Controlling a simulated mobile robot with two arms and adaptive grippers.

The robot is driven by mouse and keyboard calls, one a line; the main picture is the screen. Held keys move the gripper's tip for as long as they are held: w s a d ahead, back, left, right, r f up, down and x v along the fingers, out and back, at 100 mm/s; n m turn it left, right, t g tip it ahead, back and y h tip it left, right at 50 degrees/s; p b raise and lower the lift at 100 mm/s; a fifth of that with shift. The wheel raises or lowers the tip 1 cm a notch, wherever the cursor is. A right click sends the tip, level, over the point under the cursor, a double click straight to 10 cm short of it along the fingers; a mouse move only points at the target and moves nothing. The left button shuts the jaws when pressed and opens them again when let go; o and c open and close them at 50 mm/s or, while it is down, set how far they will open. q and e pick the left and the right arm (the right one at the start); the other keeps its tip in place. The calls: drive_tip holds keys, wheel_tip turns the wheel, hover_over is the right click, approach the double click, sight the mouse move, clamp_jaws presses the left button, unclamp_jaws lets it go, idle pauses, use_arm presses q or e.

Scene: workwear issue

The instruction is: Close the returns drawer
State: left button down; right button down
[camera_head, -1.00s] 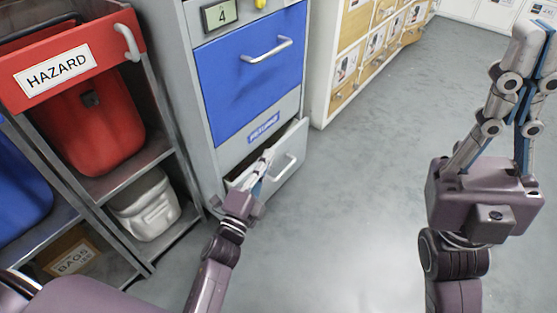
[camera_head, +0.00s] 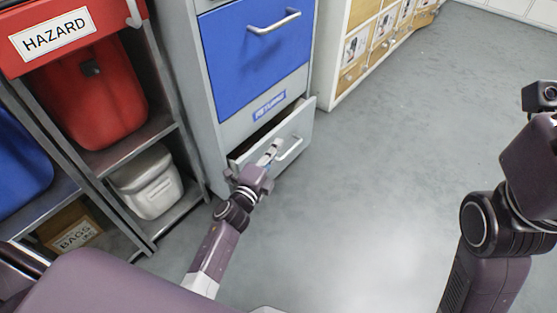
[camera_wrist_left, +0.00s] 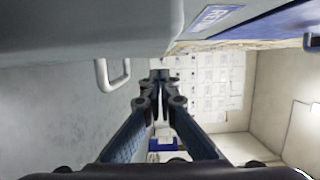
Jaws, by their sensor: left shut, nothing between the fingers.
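The returns drawer (camera_head: 299,131) is the low grey drawer under the blue front of the grey cabinet, below a blue label (camera_head: 269,106). It stands partly open, with a dark gap above its front. Its handle (camera_head: 290,148) is a pale bar, also seen in the left wrist view (camera_wrist_left: 112,76). My left gripper (camera_head: 274,148) is shut and empty, at the drawer front just left of the handle. In the left wrist view its fingertips (camera_wrist_left: 160,76) are together beside the grey front; I cannot tell whether they touch it. My right gripper's fingers are out of frame.
A shelf rack at left holds a red HAZARD bin (camera_head: 95,100), a white bin (camera_head: 150,182), a blue bin (camera_head: 18,170) and a BAGS box (camera_head: 70,226). A wooden drawer unit (camera_head: 352,75) stands behind right. The grey floor (camera_head: 390,170) is clear.

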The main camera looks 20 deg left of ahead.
use_arm(q)
drive_tip(key=shift+w+a, duration=0.3)
drive_tip(key=shift+a, duration=0.4)
drive_tip(key=shift+r, duration=0.1)
drive_tip(key=shift+a, duration=0.1)
